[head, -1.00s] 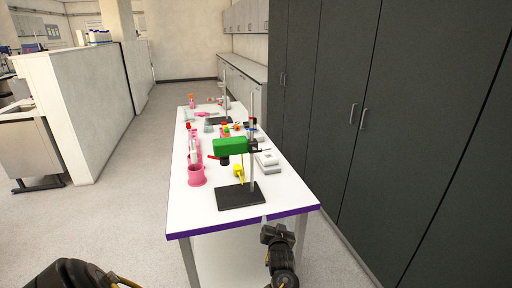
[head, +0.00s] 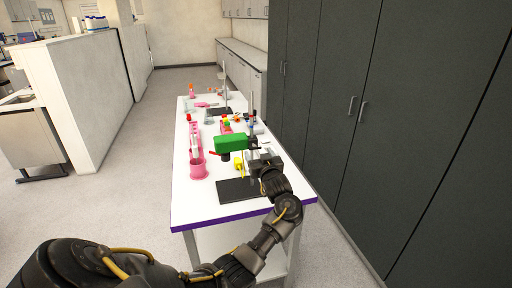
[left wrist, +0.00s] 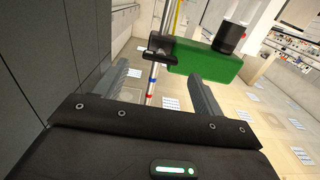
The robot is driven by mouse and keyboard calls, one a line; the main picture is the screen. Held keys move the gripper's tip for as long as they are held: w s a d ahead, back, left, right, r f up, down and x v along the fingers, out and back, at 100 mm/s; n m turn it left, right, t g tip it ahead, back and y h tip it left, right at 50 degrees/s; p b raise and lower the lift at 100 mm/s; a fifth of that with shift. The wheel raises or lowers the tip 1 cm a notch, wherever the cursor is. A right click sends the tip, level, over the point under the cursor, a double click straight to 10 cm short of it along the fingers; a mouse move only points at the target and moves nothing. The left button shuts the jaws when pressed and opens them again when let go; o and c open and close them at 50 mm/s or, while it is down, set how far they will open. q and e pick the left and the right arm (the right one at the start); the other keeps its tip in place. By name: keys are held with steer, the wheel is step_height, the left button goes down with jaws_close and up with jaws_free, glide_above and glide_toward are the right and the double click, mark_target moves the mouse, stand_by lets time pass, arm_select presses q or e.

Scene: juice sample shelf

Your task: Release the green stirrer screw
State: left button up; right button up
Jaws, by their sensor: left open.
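The green stirrer (head: 231,143) is mounted on a stand with a dark base plate (head: 235,190) at the near end of the white table. In the left wrist view, the stirrer's green body (left wrist: 212,64) has a black cylinder on it and meets a black clamp (left wrist: 160,47) at the metal rod (left wrist: 153,78). Which part of the clamp is the screw, I cannot tell. My left gripper (head: 262,165) is beside the stand, to the right of the stirrer. In the left wrist view, its fingers (left wrist: 160,82) are apart, with the rod showing between them and the clamp just beyond their tips.
A pink cup (head: 198,171) and a pink rack (head: 195,145) stand along the table's left side. A yellow object (head: 238,165) is under the stirrer. Another stand (head: 225,85) and small items are farther back. Dark cabinets (head: 370,110) line the right.

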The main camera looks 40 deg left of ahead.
mark_target(256, 148)
arm_select(q)
steer(key=shift+p+x, duration=0.4)
steer(key=shift+x, duration=1.75)
steer(key=shift+f, duration=0.1)
steer(key=c, duration=1)
